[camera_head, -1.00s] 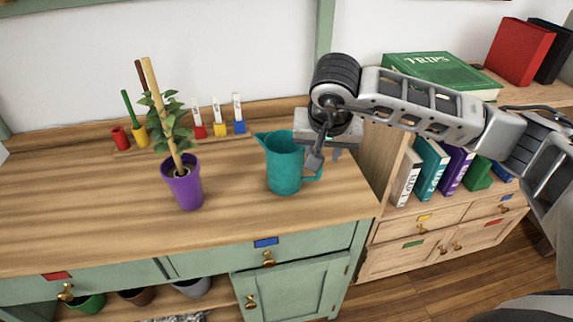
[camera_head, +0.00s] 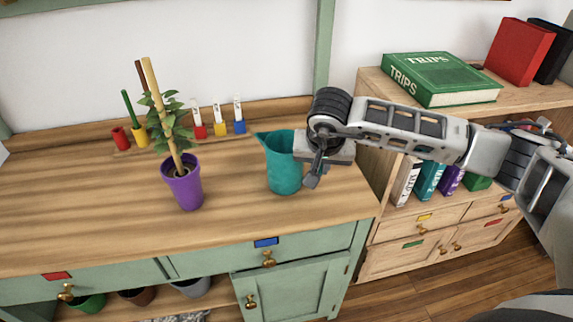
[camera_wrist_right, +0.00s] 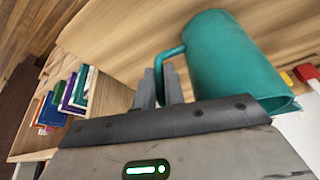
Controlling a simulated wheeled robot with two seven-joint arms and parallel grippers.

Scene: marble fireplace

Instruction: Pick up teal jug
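The teal jug (camera_head: 283,165) stands upright on the wooden counter, with its spout to the left and its handle side to the right. My right gripper (camera_head: 312,180) is at the handle side, and its wrist hides the handle in the head view. In the right wrist view the jug (camera_wrist_right: 228,60) shows large, with its handle running down between the two fingers of my right gripper (camera_wrist_right: 160,82). The fingers are close together, one on each side of the handle, and look shut on it. My left gripper is not in view.
A purple pot (camera_head: 184,186) with a staked plant stands left of the jug. Small coloured pots with labels (camera_head: 218,128) line the back of the counter. A wooden bookshelf (camera_head: 372,150) with a green book (camera_head: 440,78) on top stands at the right. The counter's front is clear.

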